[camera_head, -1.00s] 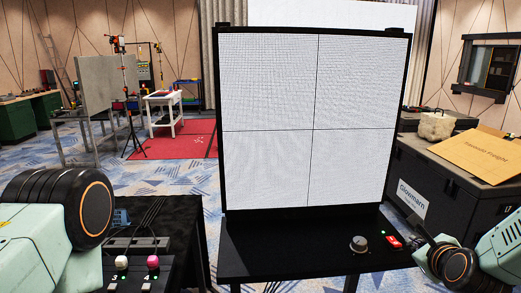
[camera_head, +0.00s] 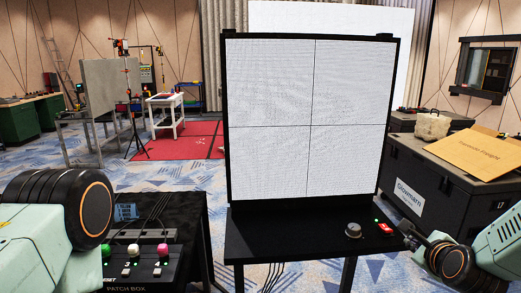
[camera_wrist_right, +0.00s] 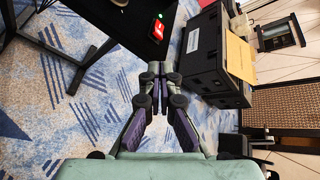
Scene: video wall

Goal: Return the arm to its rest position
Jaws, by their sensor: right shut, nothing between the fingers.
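My right arm (camera_head: 490,250) comes in from the right edge in the head view. Its gripper (camera_head: 408,232) is near the right edge of the black stand, beside a red switch (camera_head: 384,228). In the right wrist view the gripper (camera_wrist_right: 156,72) shows its fingers together and empty, over the patterned carpet. The red switch (camera_wrist_right: 157,27) lies beyond the fingertips there. Part of my left arm (camera_head: 40,225) shows at the left, but its gripper is out of view.
The white four-panel video wall (camera_head: 310,120) stands on a black stand (camera_head: 285,235) with a round knob (camera_head: 353,230). A patch box (camera_head: 138,272) with coloured buttons is at lower left. A black case (camera_head: 430,185) bearing an envelope (camera_head: 475,152) is at right. Carpet lies between.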

